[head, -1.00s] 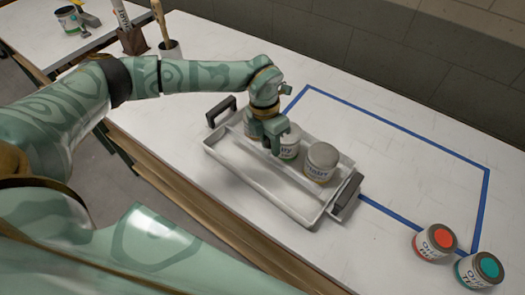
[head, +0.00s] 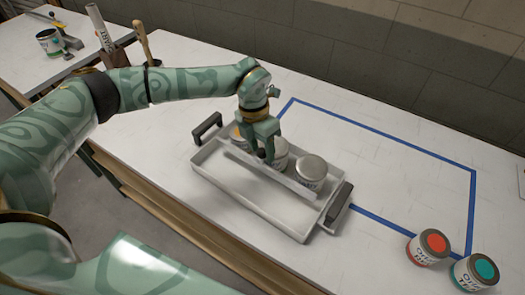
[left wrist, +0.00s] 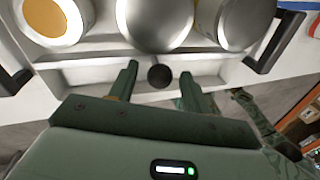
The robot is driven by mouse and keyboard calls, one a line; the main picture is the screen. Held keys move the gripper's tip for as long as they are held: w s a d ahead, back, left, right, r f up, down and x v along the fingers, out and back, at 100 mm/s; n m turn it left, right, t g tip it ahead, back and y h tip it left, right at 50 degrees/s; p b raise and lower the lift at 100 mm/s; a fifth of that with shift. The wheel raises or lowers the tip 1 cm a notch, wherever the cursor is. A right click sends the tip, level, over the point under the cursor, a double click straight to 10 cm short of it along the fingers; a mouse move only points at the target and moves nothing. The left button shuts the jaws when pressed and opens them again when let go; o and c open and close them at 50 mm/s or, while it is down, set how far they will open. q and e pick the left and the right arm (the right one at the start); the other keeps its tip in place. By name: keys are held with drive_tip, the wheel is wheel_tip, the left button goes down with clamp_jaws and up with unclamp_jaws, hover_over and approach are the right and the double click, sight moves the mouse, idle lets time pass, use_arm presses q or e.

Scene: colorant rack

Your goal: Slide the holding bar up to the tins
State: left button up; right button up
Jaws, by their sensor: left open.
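The white tray (head: 228,192) holds three tins in a row along its far side: an orange-topped tin (head: 238,138), a middle tin (head: 280,158) partly behind my gripper, and a grey-topped tin (head: 311,171). The pale holding bar (head: 299,189) runs across the tray along the near side of the tins; whether it touches them I cannot tell. My left gripper (head: 265,160) is over the bar by the middle tin, pointing down. In the left wrist view its open fingers (left wrist: 160,84) stand on either side of the bar's dark round knob (left wrist: 159,76).
The tray has dark handles at the left (head: 206,124) and right (head: 340,204) ends. Blue tape (head: 385,131) outlines a clear area behind it. A red-topped tin (head: 428,246) and a teal-topped tin (head: 474,271) stand at the front right.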

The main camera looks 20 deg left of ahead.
use_arm(q)
wheel_tip(320, 180, up, 14)
drive_tip(key=w+a, duration=0.1)
drive_tip(key=a, duration=0.1)
drive_tip(key=shift+a+p, duration=0.25)
drive_tip(key=shift+p, duration=0.15)
